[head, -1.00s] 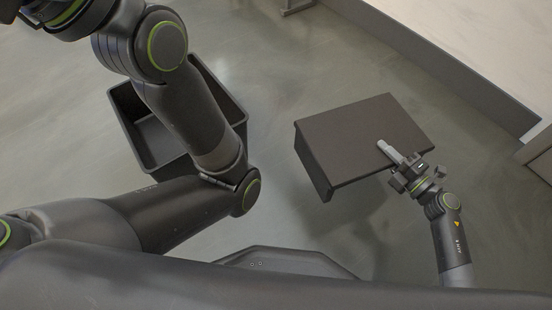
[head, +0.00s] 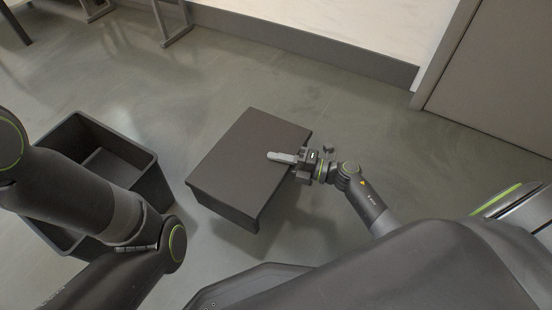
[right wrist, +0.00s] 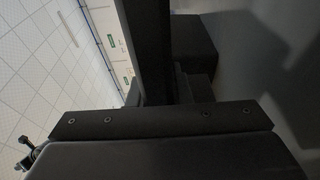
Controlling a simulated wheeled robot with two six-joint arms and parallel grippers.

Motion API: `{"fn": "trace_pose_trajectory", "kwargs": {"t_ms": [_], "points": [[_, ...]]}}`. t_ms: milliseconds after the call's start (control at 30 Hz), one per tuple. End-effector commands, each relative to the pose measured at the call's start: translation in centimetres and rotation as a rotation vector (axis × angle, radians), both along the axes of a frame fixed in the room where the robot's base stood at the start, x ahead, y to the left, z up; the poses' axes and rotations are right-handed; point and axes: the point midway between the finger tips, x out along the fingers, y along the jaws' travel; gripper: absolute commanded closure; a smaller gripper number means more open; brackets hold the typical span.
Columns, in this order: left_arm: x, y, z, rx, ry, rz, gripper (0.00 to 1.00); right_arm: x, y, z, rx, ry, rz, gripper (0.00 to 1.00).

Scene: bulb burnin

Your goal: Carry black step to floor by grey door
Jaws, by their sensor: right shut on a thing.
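The black step (head: 245,155) is in the middle of the head view, a dark box-like step with a flat top and a side panel. My right gripper (head: 296,160) is shut on its right edge, with one pale finger lying over the top. The step seems held above the floor, with a shadow below it. In the right wrist view a dark panel (right wrist: 160,122), likely part of the step, fills the lower part. The grey door (head: 500,75) stands at the upper right of the head view. My left gripper is out of view; only its arm shows at left.
A black open bin (head: 150,165) stands on the floor left of the step, partly behind my left arm. A pale wall with a dark skirting (head: 300,40) runs along the back. Bench legs (head: 172,25) stand at upper left. The floor (head: 450,145) before the door is clear.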

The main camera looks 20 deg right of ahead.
Motion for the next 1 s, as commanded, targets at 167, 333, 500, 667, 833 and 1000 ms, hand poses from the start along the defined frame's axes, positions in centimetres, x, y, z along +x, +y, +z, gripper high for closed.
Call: {"fn": "trace_pose_trajectory", "kwargs": {"t_ms": [167, 333, 500, 667, 833, 1000], "points": [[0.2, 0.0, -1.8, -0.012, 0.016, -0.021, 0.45, 0.2, 0.2, -1.8, 0.011, -0.013, 0.004, 1.0], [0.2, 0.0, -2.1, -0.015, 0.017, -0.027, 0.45, 0.3, 0.2, -2.4, 0.012, -0.014, 0.004, 1.0], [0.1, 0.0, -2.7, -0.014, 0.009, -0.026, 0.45, 0.3, 0.2, -3.0, 0.012, -0.014, 0.004, 1.0], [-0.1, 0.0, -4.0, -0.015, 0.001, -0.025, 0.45, 0.3, 0.2, -4.5, 0.012, -0.014, 0.004, 1.0], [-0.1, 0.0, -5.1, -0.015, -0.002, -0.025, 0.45, 0.3, 0.2, -5.9, 0.012, -0.014, 0.004, 1.0], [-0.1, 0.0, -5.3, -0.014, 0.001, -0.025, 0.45, 0.3, 0.2, -6.0, 0.012, -0.015, 0.004, 1.0]]}}
